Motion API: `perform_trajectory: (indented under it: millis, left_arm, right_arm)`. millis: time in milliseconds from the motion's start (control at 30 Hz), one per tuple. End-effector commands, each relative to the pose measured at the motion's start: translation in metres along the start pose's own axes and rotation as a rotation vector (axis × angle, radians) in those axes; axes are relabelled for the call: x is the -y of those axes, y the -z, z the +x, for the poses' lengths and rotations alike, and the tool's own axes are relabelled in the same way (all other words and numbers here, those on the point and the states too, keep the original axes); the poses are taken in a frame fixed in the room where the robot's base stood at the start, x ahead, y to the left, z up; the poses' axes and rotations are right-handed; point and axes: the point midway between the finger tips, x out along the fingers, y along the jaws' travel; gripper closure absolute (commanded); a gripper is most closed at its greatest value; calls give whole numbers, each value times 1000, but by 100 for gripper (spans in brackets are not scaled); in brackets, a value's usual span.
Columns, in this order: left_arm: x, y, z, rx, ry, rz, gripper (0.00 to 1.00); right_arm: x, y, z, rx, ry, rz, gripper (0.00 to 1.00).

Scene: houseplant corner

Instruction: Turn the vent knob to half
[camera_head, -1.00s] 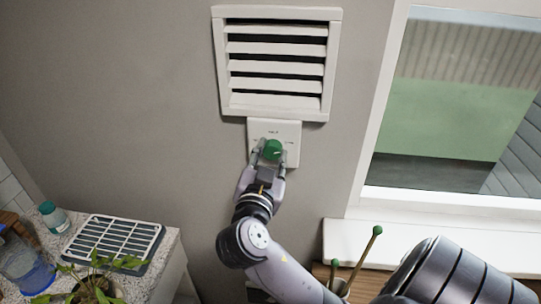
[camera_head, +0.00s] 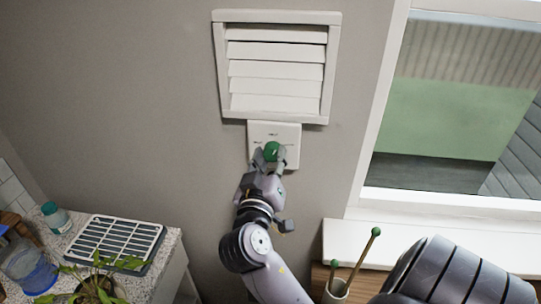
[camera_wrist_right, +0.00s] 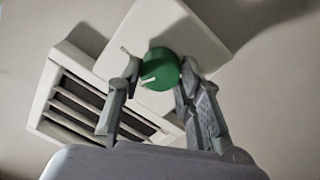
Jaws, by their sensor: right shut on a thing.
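The green vent knob (camera_head: 271,151) sits on a white square plate (camera_head: 289,133) on the wall, just below the vent. My right gripper (camera_head: 269,161) reaches up from below and is shut on the knob, one finger on each side. In the right wrist view the knob (camera_wrist_right: 160,70) shows between both fingers, with a white pointer mark near its left edge. The plate's small labels are too small to read. The white vent (camera_head: 277,66) has its slats tilted nearly flat, with only thin dark gaps in the head view. My left gripper is out of view.
A window (camera_head: 450,100) with a white sill (camera_head: 430,245) is at the right. A cup with green-tipped sticks (camera_head: 338,290) stands below it. At lower left, a counter holds a grey slatted tray (camera_head: 115,240), a bottle (camera_head: 55,217), a jug (camera_head: 28,268) and a plant (camera_head: 98,285).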

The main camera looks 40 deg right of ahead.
Motion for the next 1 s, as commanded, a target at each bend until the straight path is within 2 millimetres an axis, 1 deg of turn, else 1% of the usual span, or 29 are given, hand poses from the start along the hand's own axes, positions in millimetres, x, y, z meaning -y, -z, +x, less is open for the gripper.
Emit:
perform_trajectory:
  millis: [33, 200, 500, 733, 1000]
  left_arm:
    - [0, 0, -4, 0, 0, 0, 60]
    - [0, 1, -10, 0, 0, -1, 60]
    - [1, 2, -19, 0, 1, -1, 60]
    - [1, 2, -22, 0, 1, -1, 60]
    - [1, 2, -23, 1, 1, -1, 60]
  right_arm:
    - [-1, 2, 0, -1, 1, -43, 95]
    - [-1, 2, 0, -9, 2, -189, 95]
    - [0, 2, 0, -20, 6, -378, 95]
    - [0, 1, 0, -23, 6, -451, 95]
    - [1, 1, 0, -26, 6, -472, 95]
